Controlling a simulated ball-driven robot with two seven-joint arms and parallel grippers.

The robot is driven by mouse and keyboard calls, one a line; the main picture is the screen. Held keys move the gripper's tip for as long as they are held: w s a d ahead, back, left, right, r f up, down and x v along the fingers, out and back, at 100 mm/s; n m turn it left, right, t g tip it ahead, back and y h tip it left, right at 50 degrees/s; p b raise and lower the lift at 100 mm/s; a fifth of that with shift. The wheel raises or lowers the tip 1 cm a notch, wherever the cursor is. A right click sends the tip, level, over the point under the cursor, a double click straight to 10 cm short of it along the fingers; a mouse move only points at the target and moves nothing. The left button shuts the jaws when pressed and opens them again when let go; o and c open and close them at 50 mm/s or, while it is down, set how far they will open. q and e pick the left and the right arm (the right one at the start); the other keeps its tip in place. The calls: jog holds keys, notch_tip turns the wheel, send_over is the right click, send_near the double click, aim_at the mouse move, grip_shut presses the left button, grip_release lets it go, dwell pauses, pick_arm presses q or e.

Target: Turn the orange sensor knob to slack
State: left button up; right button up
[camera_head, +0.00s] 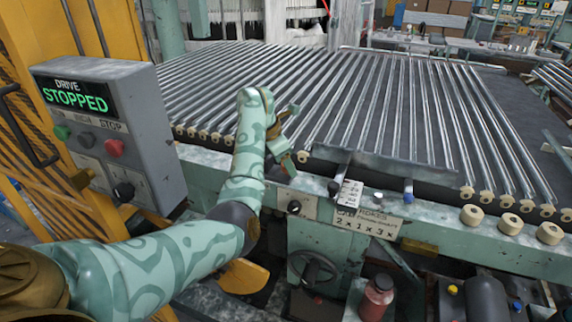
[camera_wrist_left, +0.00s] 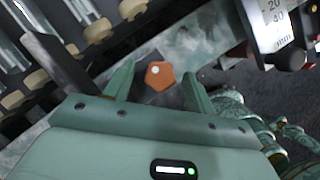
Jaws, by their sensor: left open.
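The orange sensor knob (camera_wrist_left: 159,75) shows in the left wrist view as a small pentagon with a pale dot near one edge. It sits on a worn grey plate. My left gripper (camera_wrist_left: 158,69) is open, with one finger on each side of the knob and visible gaps between. Whether the fingertips reach down to the knob's height I cannot tell. In the head view my left gripper (camera_head: 287,140) is at the near edge of the tube conveyor, and I cannot make out the knob there. No slack marking is readable. My right gripper is out of view.
A grey control box (camera_head: 110,125) reading "DRIVE STOPPED" stands left of my arm. A black knob (camera_head: 294,207) and a handwheel (camera_head: 313,268) are on the frame below. Cream rollers (camera_head: 509,223) line the rail at right.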

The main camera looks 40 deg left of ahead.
pick_arm(q)
jog(key=c, duration=1)
jog(key=shift+o, duration=0.2)
